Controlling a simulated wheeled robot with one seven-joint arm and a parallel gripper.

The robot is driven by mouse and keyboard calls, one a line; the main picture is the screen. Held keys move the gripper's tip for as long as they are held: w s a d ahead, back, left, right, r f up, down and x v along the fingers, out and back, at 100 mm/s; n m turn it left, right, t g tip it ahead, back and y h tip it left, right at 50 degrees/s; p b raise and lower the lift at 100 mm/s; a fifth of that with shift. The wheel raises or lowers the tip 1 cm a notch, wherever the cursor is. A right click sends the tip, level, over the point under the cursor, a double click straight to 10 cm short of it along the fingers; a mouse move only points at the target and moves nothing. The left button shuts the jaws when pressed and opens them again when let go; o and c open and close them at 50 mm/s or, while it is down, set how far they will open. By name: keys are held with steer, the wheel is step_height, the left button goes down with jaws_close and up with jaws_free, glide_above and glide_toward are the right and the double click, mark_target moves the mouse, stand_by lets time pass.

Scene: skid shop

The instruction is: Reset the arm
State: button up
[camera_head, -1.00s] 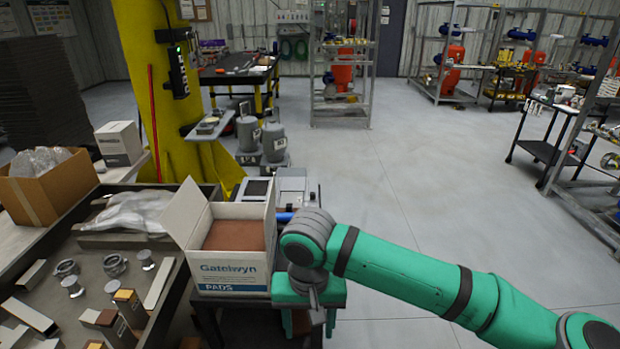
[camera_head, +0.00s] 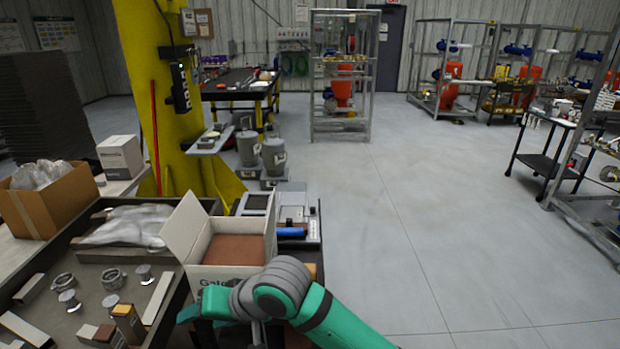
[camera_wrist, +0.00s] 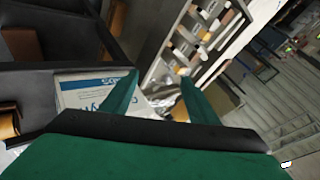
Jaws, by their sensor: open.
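My green arm comes in from the bottom right of the head view, and its grey wrist joint stands in front of the open white Gatelwyn pads box (camera_head: 190,232). In the wrist view my gripper (camera_wrist: 160,80) shows two green fingers held apart with nothing between them. The white box with blue lettering (camera_wrist: 85,92) shows behind the left finger.
A dark work table (camera_head: 95,262) at left bears several small metal parts, blocks and a plastic bag (camera_head: 125,226). A cardboard box (camera_head: 50,205) stands beyond it. A yellow column (camera_head: 185,120) rises behind.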

steer(key=w+a+r+m+t+y, duration=0.2)
steer(key=w+a+r+t+y, duration=0.1)
steer(key=a+r+t+y, duration=0.35)
steer(key=s+d+f+m+t+h, duration=0.4)
steer(key=s+d+f+m+h, duration=0.15)
steer(key=d+f, duration=0.3)
steer(key=s+d+f+m+t+h, duration=0.45)
steer(key=d+f+h, duration=0.2)
steer(key=f, duration=0.35)
steer(key=s+d+f+n+g+h, duration=0.1)
steer(key=s+d+f+n, duration=0.1)
steer(key=s, duration=0.6)
steer(key=s+d+f+n+h, duration=0.1)
steer(key=s+d+f+n, duration=0.2)
steer(key=s+d, duration=0.3)
steer(key=s+d+f+n+g+h, duration=0.1)
steer(key=s+d+n, duration=0.3)
steer(key=s, duration=0.7)
steer(key=shift+d+f+g, duration=0.3)
steer(key=shift+d+f, duration=0.15)
steer(key=shift+f, duration=0.45)
steer(key=shift+c, duration=0.2)
